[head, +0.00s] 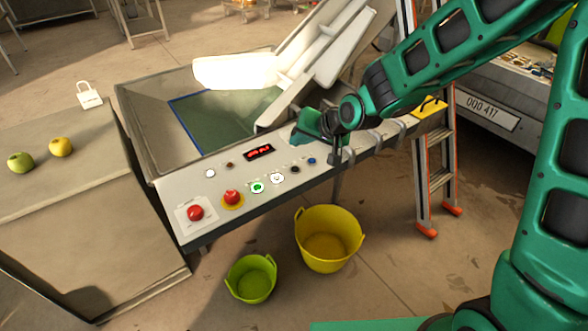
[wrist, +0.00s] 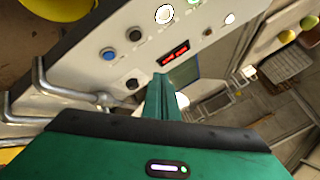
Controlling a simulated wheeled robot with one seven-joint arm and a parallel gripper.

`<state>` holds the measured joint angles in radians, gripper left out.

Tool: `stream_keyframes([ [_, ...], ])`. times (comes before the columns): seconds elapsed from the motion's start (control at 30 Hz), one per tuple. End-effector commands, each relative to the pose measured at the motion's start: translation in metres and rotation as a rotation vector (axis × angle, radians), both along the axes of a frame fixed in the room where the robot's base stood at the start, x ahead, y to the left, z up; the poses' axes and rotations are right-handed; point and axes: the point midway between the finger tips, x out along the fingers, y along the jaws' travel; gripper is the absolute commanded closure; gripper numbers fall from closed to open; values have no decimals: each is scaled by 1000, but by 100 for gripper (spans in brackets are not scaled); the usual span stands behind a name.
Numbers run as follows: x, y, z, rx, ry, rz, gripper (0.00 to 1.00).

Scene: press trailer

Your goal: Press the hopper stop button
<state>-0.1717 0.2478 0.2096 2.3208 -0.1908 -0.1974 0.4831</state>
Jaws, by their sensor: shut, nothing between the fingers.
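The control panel (head: 225,215) has a sloped pale face with several buttons. A red button (head: 195,213) sits on a white plate at its left end, and a red mushroom button (head: 232,197) with a yellow collar is beside it. Then come a green-lit button (head: 257,187), a white-lit button (head: 277,178), a black knob (head: 295,169) and a blue button (head: 311,161). The labels are too small to read, so I cannot tell which is hopper stop. My gripper (head: 295,138) is shut and empty above the panel's right part; its green fingers (wrist: 160,85) show near the black knob (wrist: 132,84).
A red display (head: 258,152) is on the panel's upper part. Bent metal handles (wrist: 70,95) stick out near the gripper. Yellow (head: 328,240) and green (head: 250,278) buckets stand below the panel. A ladder (head: 436,180) is at right. Apples (head: 60,147) lie on the left table.

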Motion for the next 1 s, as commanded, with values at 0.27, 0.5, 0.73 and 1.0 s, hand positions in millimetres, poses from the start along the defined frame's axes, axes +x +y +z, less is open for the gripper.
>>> stream_keyframes([
  [0.27,-1,-1,-37,-2,5,0,100],
  [0.5,0,-1,-62,-1,3,-1,100],
  [0.73,0,-1,-71,-1,1,1,100],
  [1.0,0,0,-71,-1,0,0,100],
])
